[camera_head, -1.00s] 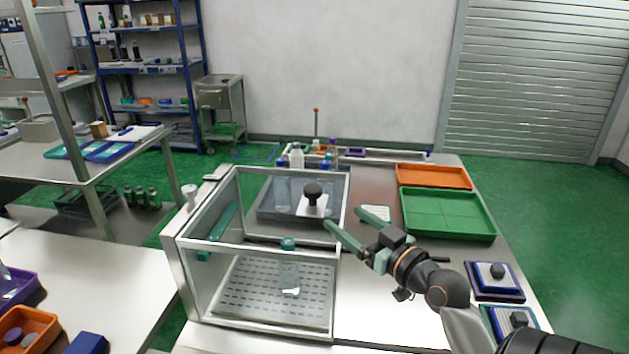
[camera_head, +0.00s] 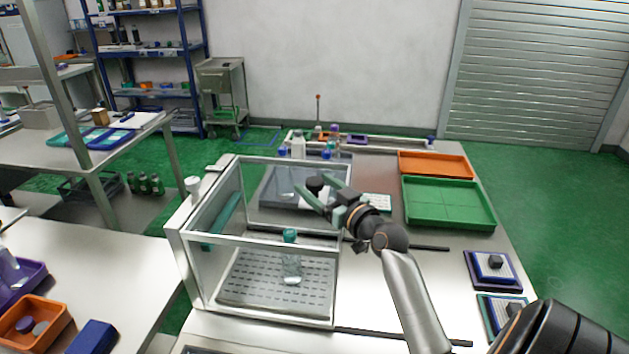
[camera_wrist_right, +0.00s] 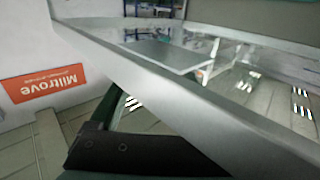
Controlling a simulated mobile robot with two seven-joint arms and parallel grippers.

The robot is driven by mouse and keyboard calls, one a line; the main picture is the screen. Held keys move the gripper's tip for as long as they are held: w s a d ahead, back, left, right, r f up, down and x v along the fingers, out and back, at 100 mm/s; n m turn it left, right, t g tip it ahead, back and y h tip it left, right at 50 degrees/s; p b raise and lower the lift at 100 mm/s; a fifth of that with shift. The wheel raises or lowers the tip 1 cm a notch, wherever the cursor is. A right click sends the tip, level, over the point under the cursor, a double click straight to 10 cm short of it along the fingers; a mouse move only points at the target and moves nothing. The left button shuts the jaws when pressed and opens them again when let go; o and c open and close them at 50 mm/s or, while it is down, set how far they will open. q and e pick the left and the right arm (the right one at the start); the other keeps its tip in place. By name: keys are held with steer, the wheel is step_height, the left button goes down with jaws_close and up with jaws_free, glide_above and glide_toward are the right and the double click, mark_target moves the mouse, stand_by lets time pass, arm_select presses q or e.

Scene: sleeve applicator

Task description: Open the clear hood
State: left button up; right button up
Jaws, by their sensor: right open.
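The clear hood (camera_head: 291,242) is a box of clear panels in a pale metal frame, left of centre in the head view. It appears shut over a perforated grey plate (camera_head: 250,290), where a clear bottle with a teal cap (camera_head: 291,262) stands upright. My right gripper (camera_head: 312,184) is open and empty, with green fingers pointing left over the hood's right rear part. In the right wrist view a metal frame bar of the hood (camera_wrist_right: 190,103) crosses close to the fingers; I cannot tell whether they touch it. My left gripper is not in view.
A black knob (camera_head: 314,183) shows between the fingers, partly hidden, over a grey tray (camera_head: 275,190). Small bottles (camera_head: 298,146) stand behind the hood. Green (camera_head: 448,201) and orange (camera_head: 435,164) trays lie on the right.

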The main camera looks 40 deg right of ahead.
steer(key=shift+w, duration=0.65)
steer(key=shift+c, duration=0.3)
jaws_close()
stand_by(0.3)
